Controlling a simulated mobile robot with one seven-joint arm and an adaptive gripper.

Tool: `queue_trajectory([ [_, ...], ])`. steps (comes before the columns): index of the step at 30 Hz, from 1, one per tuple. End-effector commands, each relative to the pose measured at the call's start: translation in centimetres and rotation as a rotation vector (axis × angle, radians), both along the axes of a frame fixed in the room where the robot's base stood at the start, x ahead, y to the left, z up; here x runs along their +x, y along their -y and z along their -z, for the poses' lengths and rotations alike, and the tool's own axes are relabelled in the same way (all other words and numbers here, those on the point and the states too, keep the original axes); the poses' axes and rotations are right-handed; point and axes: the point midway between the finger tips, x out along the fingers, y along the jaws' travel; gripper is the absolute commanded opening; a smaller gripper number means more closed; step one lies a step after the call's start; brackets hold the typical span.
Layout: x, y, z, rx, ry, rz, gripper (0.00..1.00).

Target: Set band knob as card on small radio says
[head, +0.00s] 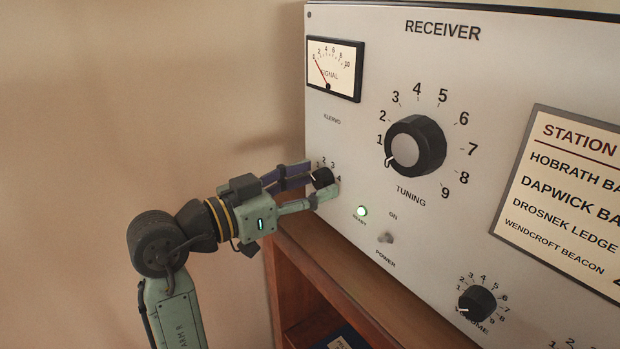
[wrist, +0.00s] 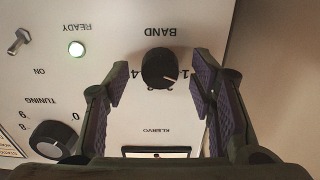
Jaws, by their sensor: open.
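The band knob (head: 323,177) is a small black knob at the lower left of the receiver's pale front. In the wrist view the band knob (wrist: 159,68) appears upside down under the word BAND, its white pointer line toward the 1; figures 2 and 3 are mostly hidden. My gripper (head: 312,184) is open, one finger on each side of the knob. In the wrist view my gripper (wrist: 157,88) shows gaps between both purple pads and the knob. No small radio can be made out, and no card stating a band is readable.
The receiver (head: 450,70) carries a station card (head: 570,190), cut off at the right. A tuning knob (head: 415,145), power switch (head: 386,238), lit green ready lamp (head: 362,211) and volume knob (head: 477,302) are nearby. A dark blue object (head: 343,340) is partly visible on the shelf below.

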Motion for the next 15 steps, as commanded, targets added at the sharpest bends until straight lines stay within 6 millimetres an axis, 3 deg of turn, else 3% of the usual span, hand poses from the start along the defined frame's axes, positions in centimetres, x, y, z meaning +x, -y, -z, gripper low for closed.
queue_trajectory([
  [8,0.11,0.17,0.04,0.0,0.0,0.0,0.51],
  [15,0.1,0.15,0.03,0.001,0.001,0.0,0.35],
])
